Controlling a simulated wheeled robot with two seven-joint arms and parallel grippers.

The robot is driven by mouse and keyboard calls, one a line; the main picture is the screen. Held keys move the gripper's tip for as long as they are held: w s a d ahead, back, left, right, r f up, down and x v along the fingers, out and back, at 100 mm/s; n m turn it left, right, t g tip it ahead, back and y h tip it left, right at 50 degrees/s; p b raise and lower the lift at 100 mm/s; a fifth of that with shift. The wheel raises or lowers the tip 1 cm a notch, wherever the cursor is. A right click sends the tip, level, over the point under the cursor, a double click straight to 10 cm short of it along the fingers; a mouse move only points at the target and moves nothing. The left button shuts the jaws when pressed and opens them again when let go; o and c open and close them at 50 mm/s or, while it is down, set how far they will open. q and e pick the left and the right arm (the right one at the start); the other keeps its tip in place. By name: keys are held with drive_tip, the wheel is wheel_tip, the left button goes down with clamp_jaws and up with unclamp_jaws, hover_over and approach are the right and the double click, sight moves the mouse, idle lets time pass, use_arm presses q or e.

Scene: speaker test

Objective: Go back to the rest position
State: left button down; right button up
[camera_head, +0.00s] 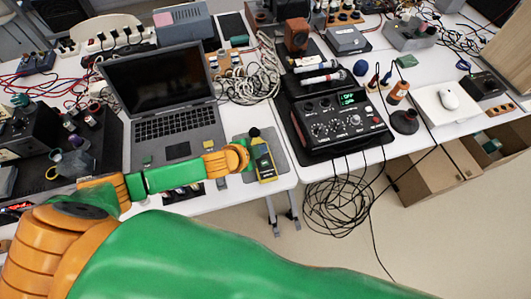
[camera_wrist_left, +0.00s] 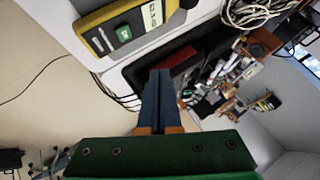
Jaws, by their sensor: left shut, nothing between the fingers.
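My left arm reaches in from the left over the front of the table in the head view, and its orange wrist (camera_head: 228,160) is beside a yellow handheld meter (camera_head: 264,160) at the table's front edge. In the left wrist view my left gripper (camera_wrist_left: 160,75) has its two dark fingers together, with nothing between them. The yellow meter with its lit display and green button also shows there (camera_wrist_left: 122,36), at the upper left, apart from the fingers. In the head view the fingers are hard to make out. My right gripper is in neither view.
An open laptop (camera_head: 165,105) stands left of the meter. A black mixer with knobs (camera_head: 335,122) is on the right-hand table, its cables hanging over the edge. Open cardboard boxes (camera_head: 435,180) stand on the floor at the right. The floor in front of the tables is partly clear.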

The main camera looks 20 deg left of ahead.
use_arm(q)
drive_tip(key=s+d+n, duration=0.2)
drive_tip(key=s+d, duration=0.2)
drive_tip(key=s+a+r+n+g+y, duration=0.1)
drive_tip(key=s+a+n+g, duration=0.1)
drive_tip(key=s+a+n, duration=0.35)
drive_tip(key=s+a+r+n+g+y, duration=0.2)
drive_tip(key=s+n+g, duration=0.1)
drive_tip(key=s, duration=0.5)
drive_tip(key=s+f+g+b, duration=0.1)
drive_tip(key=s+f, duration=0.2)
drive_tip(key=f, duration=1.6)
drive_tip(key=s+a+f+g+b, duration=0.1)
drive_tip(key=s+a+f, duration=0.1)
drive_tip(key=s+f, duration=0.9)
drive_tip(key=shift+s+a+g, duration=0.2)
drive_tip(key=shift+s+g, duration=0.1)
drive_tip(key=shift+s, duration=0.45)
